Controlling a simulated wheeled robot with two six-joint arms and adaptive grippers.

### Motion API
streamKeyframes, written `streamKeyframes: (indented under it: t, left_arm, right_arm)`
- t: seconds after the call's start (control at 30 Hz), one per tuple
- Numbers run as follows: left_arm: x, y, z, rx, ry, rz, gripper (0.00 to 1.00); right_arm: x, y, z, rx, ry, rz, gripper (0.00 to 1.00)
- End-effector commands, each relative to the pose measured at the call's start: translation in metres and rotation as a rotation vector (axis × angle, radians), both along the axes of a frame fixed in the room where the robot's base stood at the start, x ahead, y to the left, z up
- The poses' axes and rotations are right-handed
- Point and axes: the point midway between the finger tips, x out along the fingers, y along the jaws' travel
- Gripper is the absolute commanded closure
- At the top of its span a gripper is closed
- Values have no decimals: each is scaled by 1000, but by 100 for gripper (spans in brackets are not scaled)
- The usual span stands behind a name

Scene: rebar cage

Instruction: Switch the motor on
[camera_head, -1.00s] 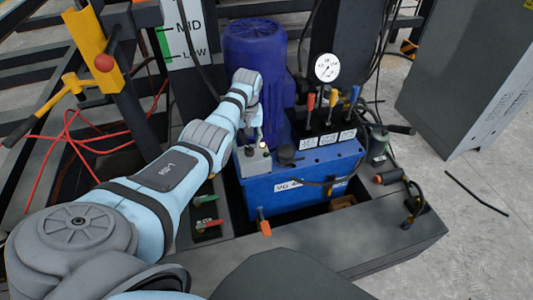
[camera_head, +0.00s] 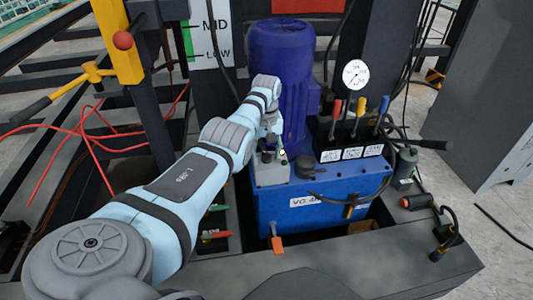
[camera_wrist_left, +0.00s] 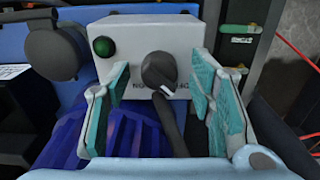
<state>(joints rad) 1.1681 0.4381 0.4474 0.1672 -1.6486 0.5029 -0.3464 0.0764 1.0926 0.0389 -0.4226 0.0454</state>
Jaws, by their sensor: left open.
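The blue-purple motor (camera_head: 281,70) stands upright behind the blue hydraulic unit (camera_head: 330,195). A pale grey switch box (camera_head: 270,173) sits on the unit's left end. In the left wrist view the box (camera_wrist_left: 135,35) carries a black rotary knob (camera_wrist_left: 159,70) and a dark green round lamp or button (camera_wrist_left: 103,46). The knob's white mark points down and right. My left gripper (camera_wrist_left: 162,78) is open, with one teal-padded finger on each side of the knob, apart from it. In the head view my left gripper (camera_head: 273,146) is at the box, partly hidden by its arm. My right gripper is not in view.
Levers with red, orange and blue handles (camera_head: 360,110) and a pressure gauge (camera_head: 355,74) stand right of the motor. A yellow post with a red ball (camera_head: 122,40) and red cables (camera_head: 85,140) are at left. A grey cabinet (camera_head: 480,100) stands at right.

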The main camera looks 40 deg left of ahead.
Motion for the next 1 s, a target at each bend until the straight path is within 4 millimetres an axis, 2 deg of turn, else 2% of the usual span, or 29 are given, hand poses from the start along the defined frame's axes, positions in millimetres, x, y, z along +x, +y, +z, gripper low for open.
streamKeyframes:
  t: [0.13, 0.43, 0.77, 1.0]
  left_arm:
    - [0, 0, 1, 0, 0, 0, 51]
    - [0, 0, 1, 0, 0, 0, 99]
    - [0, 0, 2, 0, 1, -37, 99]
    - [0, 0, 2, -1, 2, -161, 99]
  right_arm:
    - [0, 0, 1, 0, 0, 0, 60]
    - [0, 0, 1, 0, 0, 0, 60]
    - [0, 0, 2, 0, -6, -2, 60]
    - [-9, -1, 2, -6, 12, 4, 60]
